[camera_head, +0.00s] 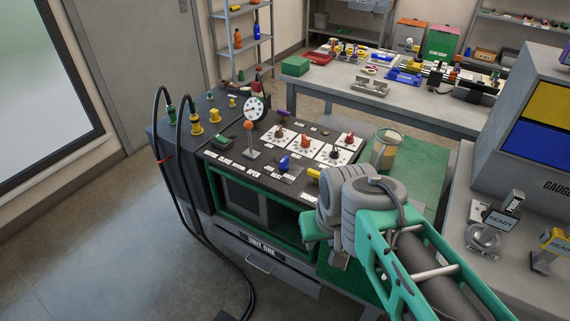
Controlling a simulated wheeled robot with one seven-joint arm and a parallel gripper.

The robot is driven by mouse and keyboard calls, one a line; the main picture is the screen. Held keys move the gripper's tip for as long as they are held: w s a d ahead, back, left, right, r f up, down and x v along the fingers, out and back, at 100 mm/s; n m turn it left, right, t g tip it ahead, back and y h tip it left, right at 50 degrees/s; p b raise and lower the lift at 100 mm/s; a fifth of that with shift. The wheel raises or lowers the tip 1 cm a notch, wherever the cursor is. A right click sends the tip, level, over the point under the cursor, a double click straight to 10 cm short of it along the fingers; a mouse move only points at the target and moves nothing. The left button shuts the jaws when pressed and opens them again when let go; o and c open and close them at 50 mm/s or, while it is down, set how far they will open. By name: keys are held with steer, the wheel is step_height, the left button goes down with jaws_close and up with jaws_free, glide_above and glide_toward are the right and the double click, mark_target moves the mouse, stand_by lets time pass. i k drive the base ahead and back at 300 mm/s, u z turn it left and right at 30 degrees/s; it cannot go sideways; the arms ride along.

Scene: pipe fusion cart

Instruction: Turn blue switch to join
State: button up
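A blue switch (284,163) stands on the dark sloped top panel of the cart (236,162), near its front edge. It is a small upright knob on a dark base plate; its small markings are too small to read. My green and grey arm (362,208) reaches in from the lower right, its joint in front of the cart's right part. A short green part of my arm shows left of that joint, below and right of the blue switch and apart from it. My gripper's fingers do not show.
Orange (305,141) and red (349,138) knobs sit on white plates behind the blue switch. An orange-topped lever (249,126) and a round gauge (255,107) stand to the left. A yellow piece (313,173) lies to the right. Black hoses (184,190) hang at the left.

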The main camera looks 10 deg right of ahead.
mark_target(284, 165)
steer(key=u, duration=0.95)
steer(key=i, duration=0.5)
